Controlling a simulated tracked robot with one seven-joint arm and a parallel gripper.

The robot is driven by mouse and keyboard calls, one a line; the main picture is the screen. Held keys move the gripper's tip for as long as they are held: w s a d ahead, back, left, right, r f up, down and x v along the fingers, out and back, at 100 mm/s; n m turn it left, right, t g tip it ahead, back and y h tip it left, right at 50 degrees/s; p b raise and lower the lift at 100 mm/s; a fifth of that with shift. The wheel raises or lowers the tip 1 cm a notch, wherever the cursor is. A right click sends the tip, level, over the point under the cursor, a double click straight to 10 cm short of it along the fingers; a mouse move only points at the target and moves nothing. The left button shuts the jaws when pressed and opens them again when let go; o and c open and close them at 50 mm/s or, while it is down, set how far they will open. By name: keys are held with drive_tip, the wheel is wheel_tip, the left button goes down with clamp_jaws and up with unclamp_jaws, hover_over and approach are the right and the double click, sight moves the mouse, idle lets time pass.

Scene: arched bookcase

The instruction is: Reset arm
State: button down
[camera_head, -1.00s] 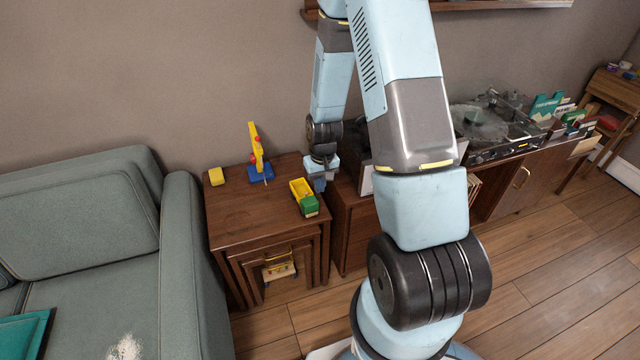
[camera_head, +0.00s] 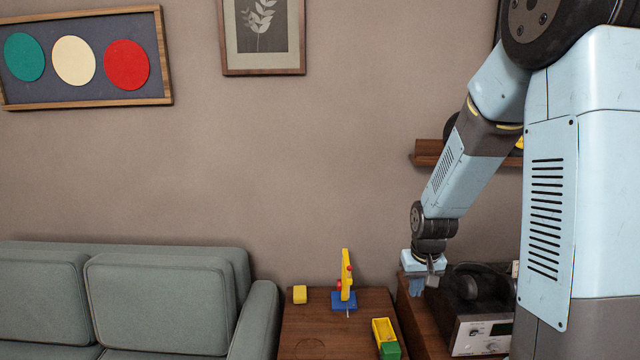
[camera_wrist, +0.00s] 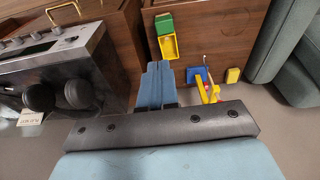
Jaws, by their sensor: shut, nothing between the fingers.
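My gripper (camera_head: 424,284) hangs at the end of my bent arm, pointing down, above the gap between the wooden side table (camera_head: 300,322) and the stereo cabinet to its right. In the wrist view my gripper's blue fingers (camera_wrist: 157,84) are together with nothing between them. On the side table are a yellow and green toy truck (camera_head: 384,338), a yellow toy on a blue base (camera_head: 344,301) and a small yellow block (camera_head: 300,294).
A stereo unit (camera_head: 485,335) with headphones (camera_head: 478,283) on it stands just right of my gripper. A wall shelf (camera_head: 428,152) is above. A grey-green sofa (camera_head: 160,300) is at the left. The wall between is clear except for pictures (camera_head: 264,38).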

drive_tip(key=s+a+r+t, duration=0.1)
drive_tip(key=s+r, duration=0.3)
drive_tip(key=r, duration=0.4)
drive_tip(key=s+r+t, duration=0.1)
drive_tip(key=s+r, duration=0.3)
drive_tip(key=r, duration=0.4)
drive_tip(key=s+r+t, duration=0.1)
drive_tip(key=s+r, duration=0.8)
drive_tip(key=s, duration=0.4)
drive_tip(key=shift+s+d+r+t, duration=0.2)
drive_tip(key=shift+s+d+t, duration=0.1)
drive_tip(key=shift+d+t, duration=0.1)
